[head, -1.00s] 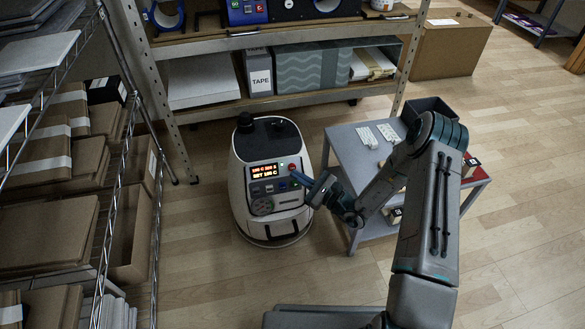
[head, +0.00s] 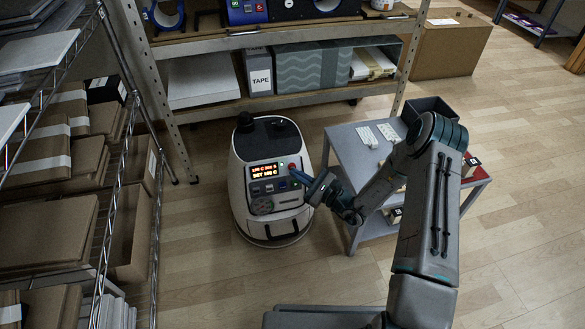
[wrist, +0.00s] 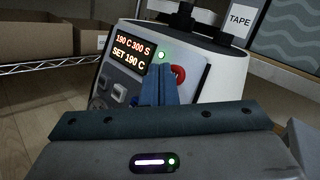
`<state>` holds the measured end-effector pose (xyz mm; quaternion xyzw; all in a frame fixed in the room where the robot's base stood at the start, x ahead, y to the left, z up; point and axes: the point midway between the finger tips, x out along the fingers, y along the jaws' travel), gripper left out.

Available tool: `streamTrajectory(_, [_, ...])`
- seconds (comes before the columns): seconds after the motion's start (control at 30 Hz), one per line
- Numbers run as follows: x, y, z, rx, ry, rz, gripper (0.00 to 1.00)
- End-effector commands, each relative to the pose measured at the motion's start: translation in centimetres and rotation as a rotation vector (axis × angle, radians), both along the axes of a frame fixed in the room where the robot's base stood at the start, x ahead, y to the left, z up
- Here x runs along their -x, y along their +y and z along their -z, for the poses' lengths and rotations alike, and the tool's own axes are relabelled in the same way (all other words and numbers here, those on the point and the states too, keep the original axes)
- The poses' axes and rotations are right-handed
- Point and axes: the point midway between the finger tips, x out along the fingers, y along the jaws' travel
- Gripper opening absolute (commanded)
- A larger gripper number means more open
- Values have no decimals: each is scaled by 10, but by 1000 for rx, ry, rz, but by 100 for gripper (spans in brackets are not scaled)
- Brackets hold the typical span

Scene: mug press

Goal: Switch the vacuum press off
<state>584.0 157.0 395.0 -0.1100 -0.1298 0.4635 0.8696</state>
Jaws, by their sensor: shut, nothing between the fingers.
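The vacuum press (head: 270,150) is a rounded white unit with a dark top, standing on the floor at mid picture in the head view. Its sloped panel (head: 273,182) has a lit display (wrist: 131,52) reading 190 C 300 S and SET 190 C in the wrist view. A green light (wrist: 162,55) glows beside the display. A red round control (wrist: 179,74) sits at the panel's right, partly hidden behind my fingers. My gripper (wrist: 156,72) is shut and empty, its tips in front of the panel next to the red control. I cannot tell whether they touch it.
A grey trolley (head: 350,150) with white packs and a dark bin stands right of the press, close to my arm. A metal shelf (head: 300,104) with boxes is behind it. A wire rack (head: 155,200) with cartons stands left. Bare floor lies in front.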

Motion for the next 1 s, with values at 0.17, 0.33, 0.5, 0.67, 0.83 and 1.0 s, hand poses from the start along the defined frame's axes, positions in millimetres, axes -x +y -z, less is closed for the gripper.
streamTrajectory(0.17, [-1,0,0,0,0,0,0])
streamTrajectory(0.33, [-1,0,0,-1,0,0,0])
streamTrajectory(0.5, [-2,1,0,-1,-1,0,0])
streamTrajectory(0.67, [-4,1,1,-1,-1,0,0])
streamTrajectory(0.83, [-6,2,1,-1,0,0,0])
streamTrajectory(1.0, [-8,2,2,-1,0,0,0])
